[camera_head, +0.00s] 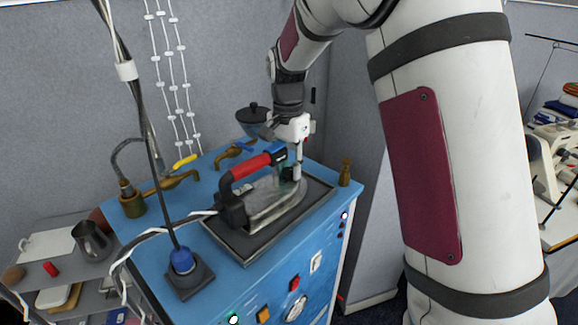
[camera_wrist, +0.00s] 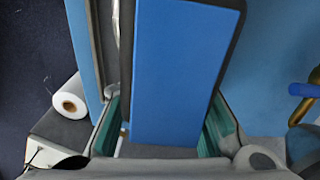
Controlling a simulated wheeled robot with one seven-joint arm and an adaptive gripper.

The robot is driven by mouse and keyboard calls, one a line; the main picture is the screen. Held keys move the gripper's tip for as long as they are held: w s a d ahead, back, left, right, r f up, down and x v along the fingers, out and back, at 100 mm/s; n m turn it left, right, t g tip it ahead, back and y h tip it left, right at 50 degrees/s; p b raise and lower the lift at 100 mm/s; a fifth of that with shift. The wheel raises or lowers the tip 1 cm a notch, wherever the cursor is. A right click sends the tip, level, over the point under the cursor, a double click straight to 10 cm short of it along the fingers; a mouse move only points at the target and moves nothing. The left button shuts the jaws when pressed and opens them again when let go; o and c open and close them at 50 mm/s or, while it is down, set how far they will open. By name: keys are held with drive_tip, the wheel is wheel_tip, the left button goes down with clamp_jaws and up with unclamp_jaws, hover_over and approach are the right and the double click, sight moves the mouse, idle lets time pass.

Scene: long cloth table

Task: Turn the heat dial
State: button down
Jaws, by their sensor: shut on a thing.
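An iron with a red handle (camera_head: 250,166) and a grey metal body (camera_head: 270,205) sits on a dark tray (camera_head: 249,258) on the blue cabinet top. A blue part (camera_head: 275,147) is at the front end of its handle. My gripper (camera_head: 290,172) reaches down at that front end. In the wrist view a blue block (camera_wrist: 185,70) runs between the teal finger pads of my gripper (camera_wrist: 163,127), which is shut on it. I take this block to be the iron's blue part. No dial markings show, and the fingertips partly hide the contact.
Brass taps (camera_head: 172,181) stand on the cabinet top (camera_head: 150,228) behind and left of the iron. A cable post with a blue collar (camera_head: 182,260) stands front left. A brass fitting (camera_head: 345,172) is near the right edge. Buttons (camera_head: 295,282) line the front panel.

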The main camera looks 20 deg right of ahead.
sight(288, 170)
drive_tip(key=shift+n, duration=0.6)
drive_tip(key=c, duration=1.2)
unclamp_jaws()
wheel_tip(288, 170, up, 12)
drive_tip(key=shift+w+a+r, duration=0.1)
